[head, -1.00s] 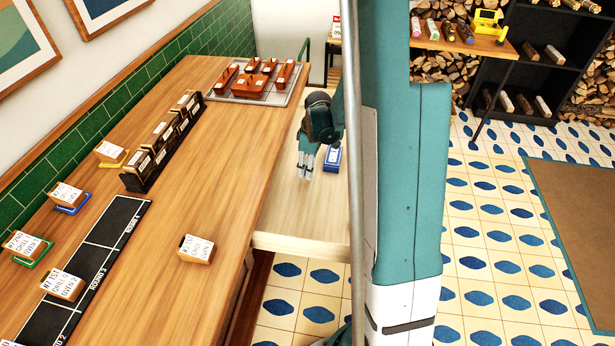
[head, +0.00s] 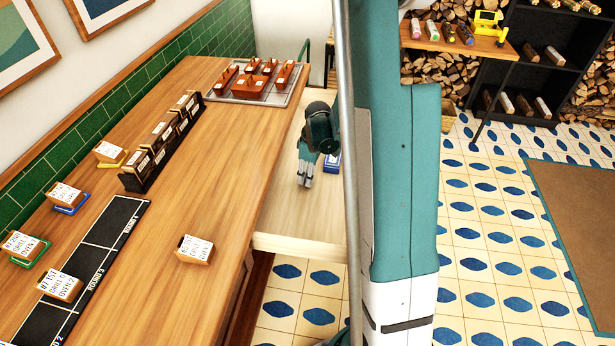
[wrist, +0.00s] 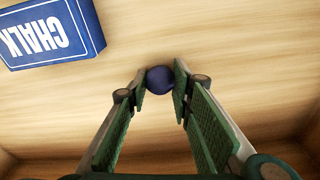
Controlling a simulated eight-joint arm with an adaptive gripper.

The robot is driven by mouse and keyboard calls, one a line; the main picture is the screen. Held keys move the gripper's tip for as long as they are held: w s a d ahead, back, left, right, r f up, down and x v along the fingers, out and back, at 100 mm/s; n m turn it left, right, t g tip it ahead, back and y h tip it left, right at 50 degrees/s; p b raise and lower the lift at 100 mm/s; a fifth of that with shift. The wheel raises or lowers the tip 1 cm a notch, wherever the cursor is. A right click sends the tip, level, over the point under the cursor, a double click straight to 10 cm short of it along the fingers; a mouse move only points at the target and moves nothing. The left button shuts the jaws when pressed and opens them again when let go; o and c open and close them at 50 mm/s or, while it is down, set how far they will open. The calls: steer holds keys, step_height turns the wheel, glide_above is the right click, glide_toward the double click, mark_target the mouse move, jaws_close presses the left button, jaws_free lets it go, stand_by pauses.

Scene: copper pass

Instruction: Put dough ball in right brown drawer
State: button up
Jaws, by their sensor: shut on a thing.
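My gripper (head: 304,183) is down inside an open pale wooden drawer (head: 285,218) that extends from the right side of the counter. In the wrist view my gripper (wrist: 160,85) has its fingertips closed on a small dark blue ball (wrist: 159,79). The ball is between the tips, close over the drawer floor (wrist: 230,45); I cannot tell whether it touches it. In the head view the ball is not discernible. Whether this is the right brown drawer is not clear from the pictures.
A blue chalk box (wrist: 50,32) lies in the drawer near the gripper; it also shows in the head view (head: 332,163), partly behind my arm. The long counter (head: 220,150) holds a tray of brown containers (head: 290,97) and several order cards. The drawer's near part is bare.

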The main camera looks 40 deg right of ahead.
steer(key=shift+f, duration=0.15)
steer(key=o, duration=0.8)
steer(key=shift+o, duration=0.2)
steer(key=shift+r, duration=0.2)
step_height(320, 180, up, 12)
steer(key=s+p, duration=0.1)
steer(key=p, duration=0.1)
steer(key=shift+d+p, duration=0.3)
steer(key=shift+d, duration=0.1)
steer(key=shift+s, duration=0.1)
steer(key=shift+a, duration=0.1)
